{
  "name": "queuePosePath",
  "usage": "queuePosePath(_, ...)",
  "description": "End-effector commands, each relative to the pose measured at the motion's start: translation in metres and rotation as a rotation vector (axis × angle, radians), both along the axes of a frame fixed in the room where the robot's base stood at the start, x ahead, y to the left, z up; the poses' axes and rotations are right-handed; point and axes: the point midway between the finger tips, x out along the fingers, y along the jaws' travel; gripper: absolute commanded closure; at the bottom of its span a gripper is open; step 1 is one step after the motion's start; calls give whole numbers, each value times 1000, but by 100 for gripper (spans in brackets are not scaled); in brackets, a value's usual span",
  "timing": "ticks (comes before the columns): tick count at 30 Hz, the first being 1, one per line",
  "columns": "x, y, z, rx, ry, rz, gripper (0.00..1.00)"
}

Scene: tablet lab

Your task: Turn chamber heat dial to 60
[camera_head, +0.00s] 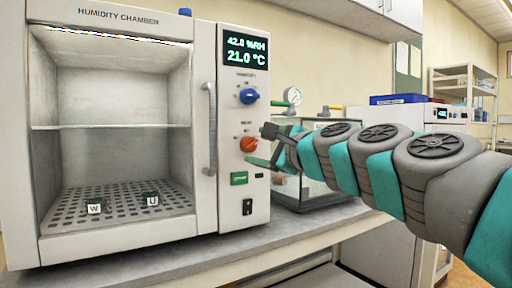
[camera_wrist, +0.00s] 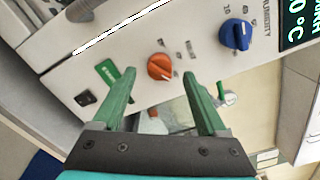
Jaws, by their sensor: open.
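The humidity chamber (camera_head: 120,14) stands on the bench at the left. Its display (camera_head: 245,49) reads 42.0 %RH and 21.0 °C. The orange heat dial (camera_head: 249,144) is on the right-hand panel, below the blue humidity dial (camera_head: 249,96). In the wrist view the orange dial (camera_wrist: 160,66) lies ahead of and between the fingertips, with the blue dial (camera_wrist: 235,34) up and to the right. My gripper (camera_head: 267,146) is close to the panel just right of the orange dial; its fingers (camera_wrist: 158,78) are open and apart from the dial. The exact dial setting is too small to read.
A vertical door handle (camera_head: 210,128) stands out left of the dials. A green button (camera_head: 239,178) and a black switch (camera_head: 248,207) sit below. A glass-sided box (camera_head: 300,190) and a gauge (camera_head: 292,96) stand to the right, behind my arm.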

Motion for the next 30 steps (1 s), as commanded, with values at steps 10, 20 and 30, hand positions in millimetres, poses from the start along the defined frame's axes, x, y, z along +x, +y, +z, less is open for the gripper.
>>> queuePosePath(10,-39,-28,0,2,-1,-3,24)
queuePosePath(20,-42,-30,-1,1,3,-1,24)
queuePosePath(30,-77,3,-116,-432,43,142,24)
